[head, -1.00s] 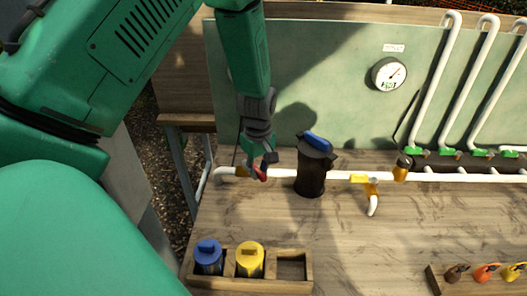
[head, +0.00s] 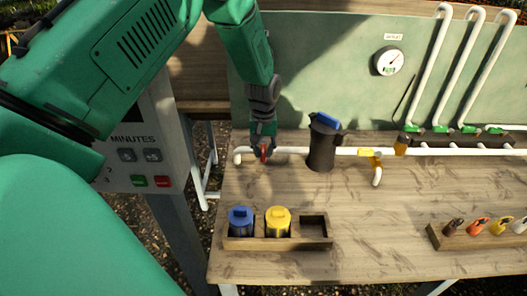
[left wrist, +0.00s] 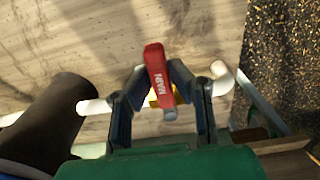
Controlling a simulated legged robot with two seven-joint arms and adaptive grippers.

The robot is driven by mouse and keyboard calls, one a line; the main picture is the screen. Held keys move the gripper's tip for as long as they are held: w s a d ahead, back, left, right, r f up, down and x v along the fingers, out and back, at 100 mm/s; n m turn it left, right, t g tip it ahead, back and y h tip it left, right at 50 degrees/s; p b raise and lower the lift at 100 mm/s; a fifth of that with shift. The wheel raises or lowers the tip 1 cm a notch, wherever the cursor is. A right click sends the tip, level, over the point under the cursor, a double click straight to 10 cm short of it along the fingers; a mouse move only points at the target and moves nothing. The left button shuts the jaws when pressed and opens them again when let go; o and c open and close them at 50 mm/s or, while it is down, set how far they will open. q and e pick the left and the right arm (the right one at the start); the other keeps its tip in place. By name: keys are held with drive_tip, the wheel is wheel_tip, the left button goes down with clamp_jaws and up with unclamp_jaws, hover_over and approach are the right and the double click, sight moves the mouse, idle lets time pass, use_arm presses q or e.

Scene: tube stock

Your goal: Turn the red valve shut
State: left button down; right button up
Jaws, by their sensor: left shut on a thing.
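The red valve handle (left wrist: 158,72), lettered MAIN, stands between my left gripper's two fingers in the left wrist view. It lies roughly across the white pipe (left wrist: 94,106), and a bit of yellow shows beneath it. In the head view the red handle (head: 264,153) shows as a small red piece near the pipe's left end. My left gripper (head: 262,148) reaches down over it from above and is shut on it. The fingers hide part of the handle and the valve body. My right gripper is not in view.
A dark canister with a blue top (head: 322,145) stands close right of the valve. A round gauge (head: 389,62) is on the green panel. A wooden rack (head: 270,243) holds blue and yellow cartridges. The table's middle is clear.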

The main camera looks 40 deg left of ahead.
sight(263, 149)
use_arm(q)
drive_tip(key=shift+s+a+f, duration=0.1)
drive_tip(key=shift+f, duration=0.05)
idle(0.3)
drive_tip(key=c, duration=1.6)
unclamp_jaws()
drive_tip(key=shift+o, duration=0.6)
drive_tip(key=shift+w+a+f, duration=0.1)
drive_tip(key=shift+w+a, duration=0.05)
drive_tip(key=shift+w, duration=0.1)
wheel_tip(263, 149, up, 12)
drive_tip(key=shift+a+f, duration=0.15)
drive_tip(key=shift+w, duration=0.1)
